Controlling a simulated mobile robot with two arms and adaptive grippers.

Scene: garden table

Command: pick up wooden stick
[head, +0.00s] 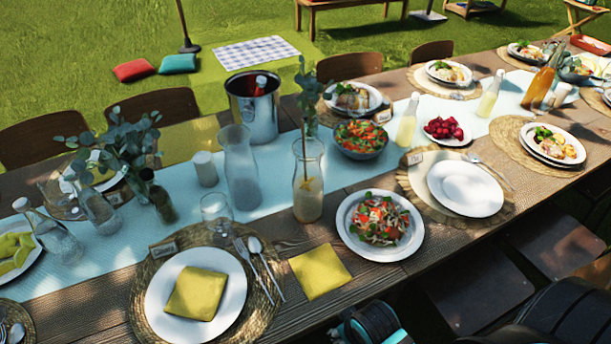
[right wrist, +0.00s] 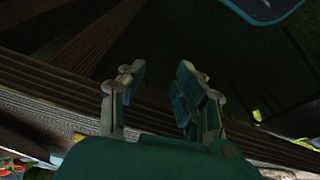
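A thin wooden stick (head: 304,151) stands in a glass carafe (head: 308,190) of pale drink near the middle of the table. Its upper part shows inside the carafe's neck; its lower end is hidden in the drink. My right gripper (right wrist: 158,88) is open in the right wrist view, its two fingers apart with nothing between them. It is by the wooden table edge, away from the carafe. A dark and teal part of my arm shows at the bottom of the head view. My left gripper is not in view.
An empty glass carafe (head: 240,170) stands left of the drink carafe, and a metal bucket (head: 254,108) behind. A salad plate (head: 380,225) and yellow napkin (head: 320,272) lie in front. A wine glass (head: 217,212) and a vase with greenery (head: 308,105) are close by.

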